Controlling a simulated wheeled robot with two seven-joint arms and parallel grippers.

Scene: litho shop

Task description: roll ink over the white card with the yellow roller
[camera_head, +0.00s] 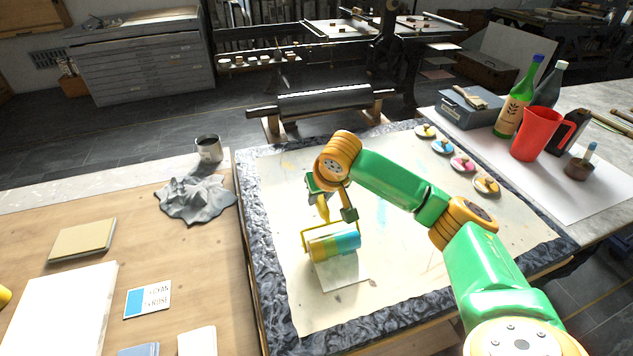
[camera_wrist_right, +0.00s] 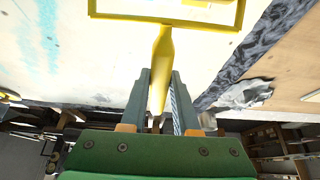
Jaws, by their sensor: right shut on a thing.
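My right gripper (camera_head: 331,201) is shut on the handle of the yellow roller (camera_head: 321,208). The handle also shows between its two fingers in the right wrist view (camera_wrist_right: 161,68). The roller's drum (camera_head: 333,246) has bands of yellow, green and cyan. It lies across the far part of the white card (camera_head: 342,277) on the stone slab (camera_head: 400,255). The near part of the card shows pale and bare; the far part is hidden behind the drum. I cannot tell whether the drum touches the card. My left gripper is not in view.
Several ink dabs on small discs (camera_head: 461,163) line the slab's right side. A red jug (camera_head: 535,135) and a green bottle (camera_head: 516,100) stand on the right table. A grey rag (camera_head: 195,198), a dark cup (camera_head: 209,149) and a cyan-and-white card (camera_head: 147,299) are on the left table.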

